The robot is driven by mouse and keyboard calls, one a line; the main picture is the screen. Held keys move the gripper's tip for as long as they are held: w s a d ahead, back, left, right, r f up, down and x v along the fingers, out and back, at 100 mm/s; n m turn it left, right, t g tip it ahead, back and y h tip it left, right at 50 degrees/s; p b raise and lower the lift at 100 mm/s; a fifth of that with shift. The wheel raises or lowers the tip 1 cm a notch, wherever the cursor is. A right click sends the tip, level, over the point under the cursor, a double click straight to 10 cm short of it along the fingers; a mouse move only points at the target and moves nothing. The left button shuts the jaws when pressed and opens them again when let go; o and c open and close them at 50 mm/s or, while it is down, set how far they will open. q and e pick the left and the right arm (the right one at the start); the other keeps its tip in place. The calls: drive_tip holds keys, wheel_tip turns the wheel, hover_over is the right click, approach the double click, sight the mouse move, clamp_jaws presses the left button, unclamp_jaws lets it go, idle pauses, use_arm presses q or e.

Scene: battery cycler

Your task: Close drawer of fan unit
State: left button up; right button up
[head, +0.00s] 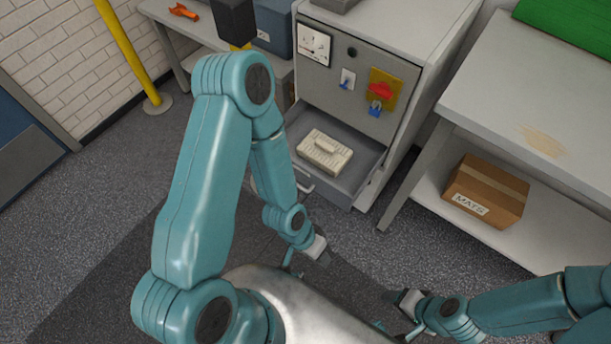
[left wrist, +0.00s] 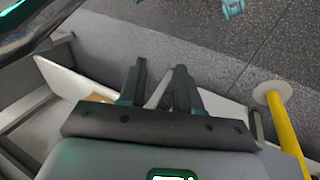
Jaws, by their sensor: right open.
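The fan unit (head: 352,68) is a tall grey cabinet with a meter and switches on its front. Its low drawer (head: 341,194) is pulled out, with a beige ribbed block (head: 324,152) lying inside. A bar handle (head: 304,184) is on the drawer's front. My left gripper (head: 321,254) is in front of the drawer, apart from the handle in the head view. In the left wrist view its two dark fingers (left wrist: 160,82) stand apart, with a pale strip showing between them; whether they touch it cannot be told. My right gripper (head: 400,300) is open and empty, lower right over the floor.
A workbench (head: 520,115) stands right of the cabinet, with a cardboard box (head: 486,190) on its lower shelf. A yellow post (head: 130,52) stands at the back left, also in the left wrist view (left wrist: 287,135). The floor before the drawer is clear apart from my arms.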

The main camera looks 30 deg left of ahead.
use_arm(q)
drive_tip(key=w+m, duration=0.1)
drive_tip(key=m, duration=0.1)
drive_tip(key=w+r+m+h, duration=0.1)
drive_tip(key=w+m, duration=0.1)
drive_tip(key=m, duration=0.1)
drive_tip(key=w+d+m+t, duration=0.1)
drive_tip(key=w+m, duration=0.1)
drive_tip(key=shift+r, duration=0.25)
clamp_jaws()
drive_tip(key=w+a+r+m+t+b, duration=0.1)
drive_tip(key=w+a+m+t, duration=0.3)
drive_tip(key=a, duration=0.6)
drive_tip(key=w+a+r+m+b, duration=0.1)
drive_tip(key=w+a+r+m, duration=0.1)
drive_tip(key=a+m, duration=0.65)
drive_tip(key=n+b, duration=0.3)
approach(316, 179)
wheel_tip(316, 179, down, 4)
drive_tip(key=s+d, duration=0.2)
drive_tip(key=w, duration=0.1)
drive_tip(key=w+p, duration=0.1)
drive_tip(key=w, duration=0.1)
drive_tip(key=shift+w+d+r+y, duration=0.1)
drive_tip(key=shift+w+d+y, duration=0.1)
drive_tip(key=shift+y, duration=0.1)
drive_tip(key=shift+w, duration=0.45)
drive_tip(key=shift+w+d, duration=0.1)
drive_tip(key=shift+w, duration=0.05)
